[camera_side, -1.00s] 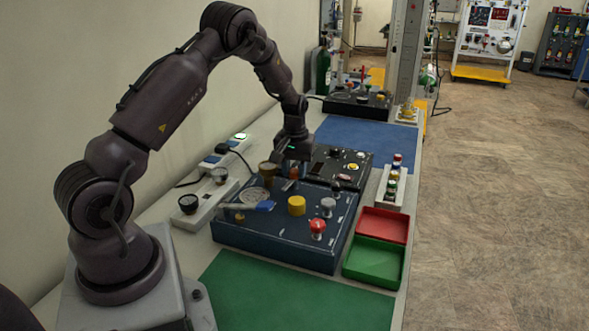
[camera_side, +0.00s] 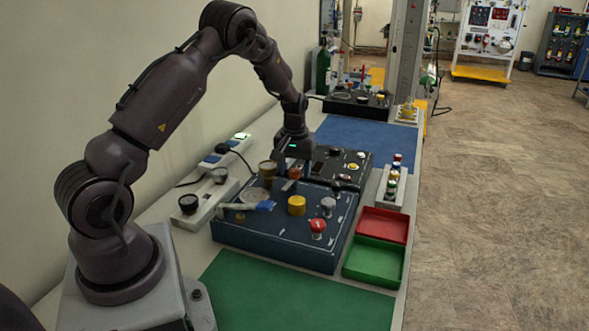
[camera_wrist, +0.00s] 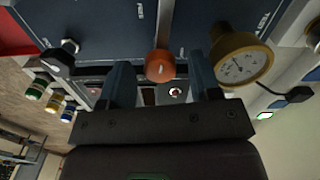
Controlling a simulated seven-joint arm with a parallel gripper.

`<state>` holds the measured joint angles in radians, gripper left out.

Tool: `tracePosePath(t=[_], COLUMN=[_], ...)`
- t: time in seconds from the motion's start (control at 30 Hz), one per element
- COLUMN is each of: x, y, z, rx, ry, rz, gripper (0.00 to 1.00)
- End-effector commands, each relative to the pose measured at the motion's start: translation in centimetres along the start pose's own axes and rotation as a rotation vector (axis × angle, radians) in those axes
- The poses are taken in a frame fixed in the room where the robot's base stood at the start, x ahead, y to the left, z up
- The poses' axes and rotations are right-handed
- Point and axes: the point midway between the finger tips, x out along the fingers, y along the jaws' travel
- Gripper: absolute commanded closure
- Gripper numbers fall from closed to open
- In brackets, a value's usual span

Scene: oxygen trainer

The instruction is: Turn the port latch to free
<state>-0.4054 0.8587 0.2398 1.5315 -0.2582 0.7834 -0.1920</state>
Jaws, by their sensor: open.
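A lever with an orange-red knob (camera_wrist: 160,66) on a metal stem stands at the back of the blue panel (camera_side: 270,237). I cannot read any label showing whether it is the port latch. My gripper (camera_wrist: 161,82) is open, with one blue-grey finger on each side of the knob and visible gaps to both. In the side view my gripper (camera_side: 294,172) points down at the panel's back edge, with the orange knob (camera_side: 294,174) between its fingers. The lever's foot is hard to make out in the side view.
A brass-rimmed gauge (camera_wrist: 240,60) stands close beside one finger. The panel also carries a yellow knob (camera_side: 297,205), a red knob (camera_side: 317,227) and a grey knob (camera_side: 328,205). Red (camera_side: 384,224) and green (camera_side: 374,262) trays lie at right. A green mat (camera_side: 290,299) is clear.

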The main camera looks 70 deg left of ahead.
Motion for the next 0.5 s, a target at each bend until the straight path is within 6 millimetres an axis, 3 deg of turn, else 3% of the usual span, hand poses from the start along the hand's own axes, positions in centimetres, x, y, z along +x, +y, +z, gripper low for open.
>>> tracePosePath(t=[0.5], x=[-10.1], y=[0.0], z=[0.0], rx=[0.0], ry=[0.004], rz=[0.001], gripper=[0.43])
